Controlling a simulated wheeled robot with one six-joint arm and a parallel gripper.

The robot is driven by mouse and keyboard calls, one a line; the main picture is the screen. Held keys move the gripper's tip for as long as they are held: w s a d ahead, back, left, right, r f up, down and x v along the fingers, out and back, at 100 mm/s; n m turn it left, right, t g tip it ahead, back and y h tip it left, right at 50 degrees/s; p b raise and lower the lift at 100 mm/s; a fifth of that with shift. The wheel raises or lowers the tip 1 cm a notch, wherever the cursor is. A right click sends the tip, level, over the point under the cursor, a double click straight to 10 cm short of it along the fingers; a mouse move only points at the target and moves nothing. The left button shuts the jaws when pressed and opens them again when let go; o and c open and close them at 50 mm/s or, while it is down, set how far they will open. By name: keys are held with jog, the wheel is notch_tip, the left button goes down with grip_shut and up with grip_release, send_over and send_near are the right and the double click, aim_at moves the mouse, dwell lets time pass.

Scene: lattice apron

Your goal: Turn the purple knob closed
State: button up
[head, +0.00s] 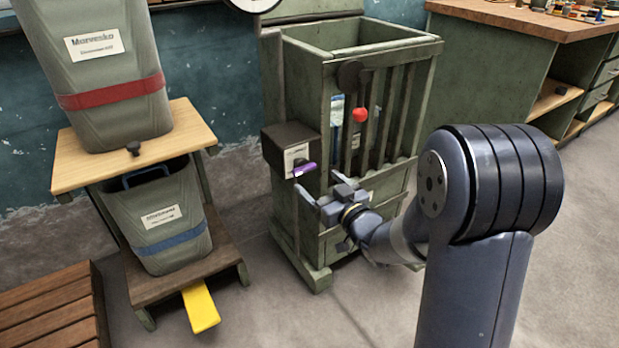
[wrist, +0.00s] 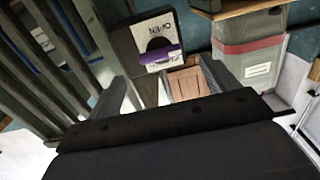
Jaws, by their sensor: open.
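The purple knob (head: 305,169) is a short bar on the front of a dark box (head: 289,140), which is fixed to the left side of a green slatted cabinet (head: 300,90). In the wrist view the purple knob (wrist: 161,57) lies across a white label on the box, with part of the word "OPEN" readable. My gripper (head: 318,194) is open, just in front of and below the knob. In the wrist view my gripper (wrist: 165,88) has its two fingers apart with nothing between them, and the knob shows beyond the fingertips, toward the right finger.
A red ball-ended lever (head: 360,115) sits on the cabinet front, right of the knob. A cart (head: 185,140) with grey bins stands left, with a yellow pedal (head: 200,308) low in front. A wooden-topped bench (head: 520,18) is at back right. Floor between cart and cabinet is clear.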

aim_at(306, 171)
jog(key=shift+b+x, duration=0.45)
jog(key=shift+x, duration=2.15)
jog(key=shift+c, duration=0.3)
jog(key=c, duration=0.9)
